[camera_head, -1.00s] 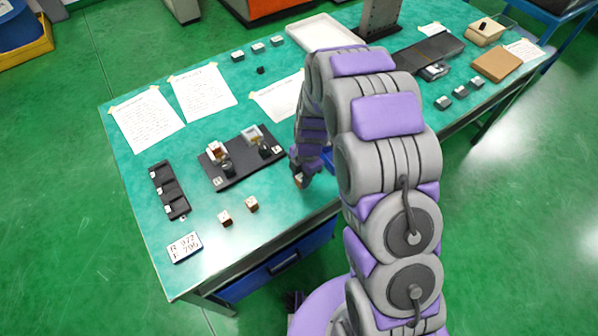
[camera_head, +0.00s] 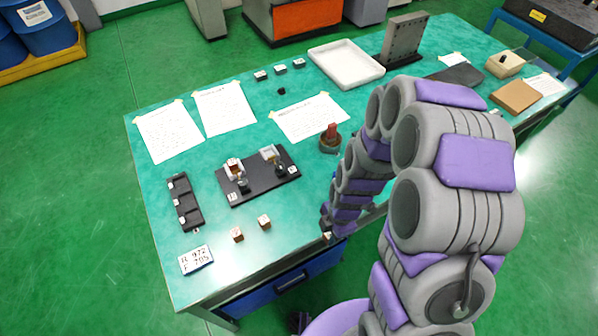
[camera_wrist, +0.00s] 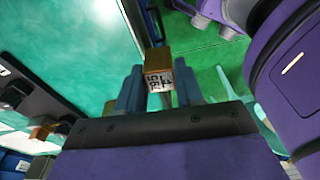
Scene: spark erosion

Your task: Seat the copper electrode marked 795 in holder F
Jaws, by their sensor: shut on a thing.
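My gripper (camera_wrist: 160,88) is shut on a copper electrode (camera_wrist: 158,64), a small block with a white marked face. The digits are upside down in the wrist view and seem to read 795. In the head view my gripper (camera_head: 326,232) is low at the table's front edge, right of the black holder base (camera_head: 258,178). The base carries two holders, a left one (camera_head: 236,172) and a right one (camera_head: 272,157), each with a dark knob in front. Their letter labels are too small to read. A card (camera_head: 196,260) reads R 972, F 795.
Two other copper blocks (camera_head: 237,235) (camera_head: 264,222) stand in front of the base. A black slotted rack (camera_head: 185,202) lies to its left. A round pot with a red top (camera_head: 330,140), papers (camera_head: 310,117) and a white tray (camera_head: 346,65) lie behind.

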